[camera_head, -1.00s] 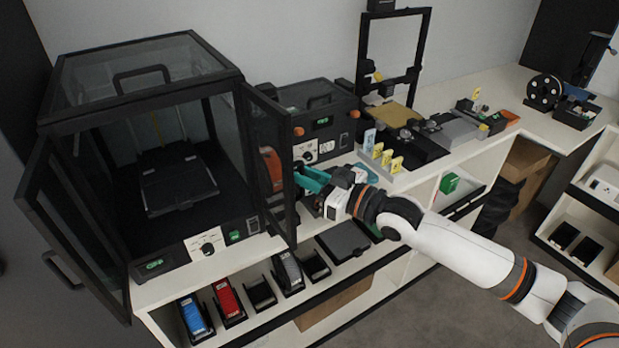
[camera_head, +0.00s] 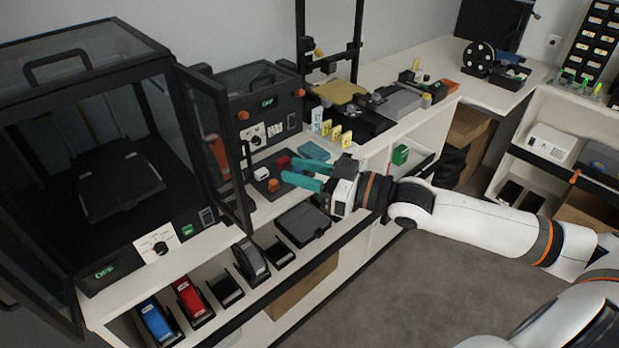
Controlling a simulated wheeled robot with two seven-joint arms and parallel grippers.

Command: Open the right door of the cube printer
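The cube printer (camera_head: 142,214) is the large black-framed box with glass panels at the left. Its right door (camera_head: 214,146) stands swung outward from the front, with the inside and the dark print bed (camera_head: 118,183) in view. Its left door (camera_head: 30,270) is also swung outward, partly cut off by the picture's left edge. My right gripper (camera_head: 288,169), with teal fingers, is to the right of the right door's free edge, apart from it. Its fingers are spread and nothing shows held between them. My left gripper is out of view.
A smaller black machine (camera_head: 262,104) stands behind the right door. A dark tray with a red piece and knobs (camera_head: 268,184) lies near my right gripper. Shelf holders with blue (camera_head: 156,318) and red (camera_head: 190,297) items sit below. Floor at the right is clear.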

